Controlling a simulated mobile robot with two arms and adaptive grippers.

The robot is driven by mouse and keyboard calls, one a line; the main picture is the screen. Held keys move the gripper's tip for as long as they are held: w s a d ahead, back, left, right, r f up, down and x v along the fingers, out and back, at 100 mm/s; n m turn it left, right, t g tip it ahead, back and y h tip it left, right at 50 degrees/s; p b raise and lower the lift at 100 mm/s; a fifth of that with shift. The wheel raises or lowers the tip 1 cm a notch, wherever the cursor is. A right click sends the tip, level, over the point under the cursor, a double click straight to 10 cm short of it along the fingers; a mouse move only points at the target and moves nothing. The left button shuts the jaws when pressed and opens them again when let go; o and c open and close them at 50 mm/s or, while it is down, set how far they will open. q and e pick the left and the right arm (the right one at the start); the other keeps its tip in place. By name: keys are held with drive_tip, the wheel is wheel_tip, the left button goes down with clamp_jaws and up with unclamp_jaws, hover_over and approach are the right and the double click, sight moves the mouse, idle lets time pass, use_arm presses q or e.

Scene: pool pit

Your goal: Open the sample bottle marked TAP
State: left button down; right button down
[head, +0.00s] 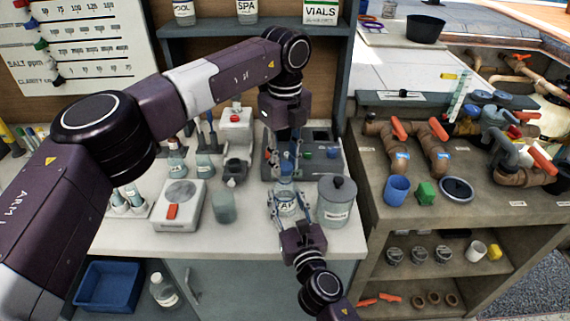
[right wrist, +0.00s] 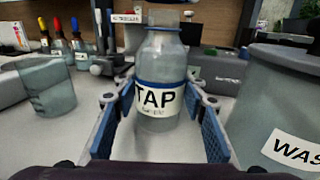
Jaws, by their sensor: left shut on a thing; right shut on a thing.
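The clear sample bottle marked TAP (head: 287,208) stands upright on the white bench top, with a blue band around its shoulder in the right wrist view (right wrist: 160,68). My right gripper (head: 290,198) comes from the front, low down, shut on the bottle's body; its blue pads flank the label (right wrist: 160,128).
A grey lidded waste jar (head: 337,207) stands close on the right. A clear beaker (head: 224,207) and a scale with a red button (head: 181,204) are on the left. Dropper bottles (head: 177,165) stand behind. A shelf (head: 262,30) crosses the back.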

sight(285, 166)
use_arm(q)
drive_tip(key=shift+r, duration=0.3)
drive_tip(key=shift+r, duration=1.95)
use_arm(e)
drive_tip(key=c, duration=1.1)
unclamp_jaws()
drive_tip(key=shift+c, duration=0.2)
